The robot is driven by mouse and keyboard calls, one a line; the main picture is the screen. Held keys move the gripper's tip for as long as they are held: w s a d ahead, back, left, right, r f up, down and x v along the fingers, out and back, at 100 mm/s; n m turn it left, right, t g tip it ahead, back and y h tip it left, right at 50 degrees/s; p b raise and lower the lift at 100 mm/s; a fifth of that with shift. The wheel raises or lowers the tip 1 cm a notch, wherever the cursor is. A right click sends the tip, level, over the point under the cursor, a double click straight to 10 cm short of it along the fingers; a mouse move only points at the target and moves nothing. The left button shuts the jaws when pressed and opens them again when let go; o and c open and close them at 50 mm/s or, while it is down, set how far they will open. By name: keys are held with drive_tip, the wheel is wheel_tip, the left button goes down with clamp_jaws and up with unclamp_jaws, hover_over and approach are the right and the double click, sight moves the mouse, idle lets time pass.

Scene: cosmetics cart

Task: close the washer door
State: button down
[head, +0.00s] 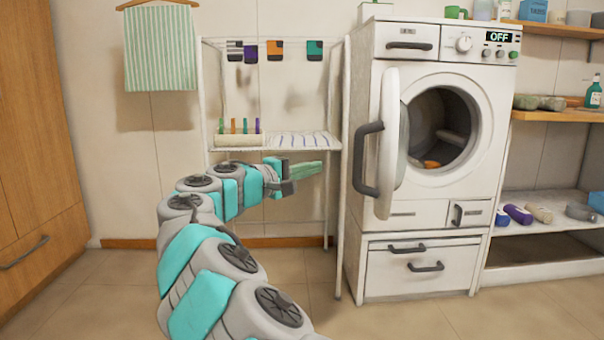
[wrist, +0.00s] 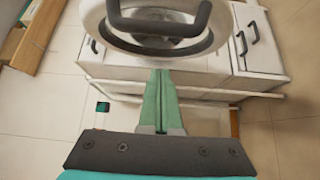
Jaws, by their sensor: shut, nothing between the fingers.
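The white washer (head: 430,150) stands right of centre in the head view, its display reading OFF. Its round door (head: 392,143) is swung wide open on the left side of the drum opening (head: 440,130). A dark handle (head: 366,160) sticks out from the door's left side. An orange item lies inside the drum. My gripper (head: 306,171) is shut and empty, left of the door and apart from it in the head view. In the wrist view, the green fingers (wrist: 160,100) point toward the washer, with the door's rim and dark handle (wrist: 160,22) beyond their tips.
A drying rack (head: 270,140) with small hanging cloths stands left of the washer, behind my arm. Shelves (head: 545,200) with bottles and bowls are at the right. A wooden cabinet (head: 35,130) is at far left. The floor in front of the washer is clear.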

drive_tip(key=w+d+b, duration=0.1)
drive_tip(key=w+d, duration=0.1)
drive_tip(key=d, duration=0.5)
drive_tip(key=shift+w+d, duration=0.15)
drive_tip(key=shift+d, duration=0.15)
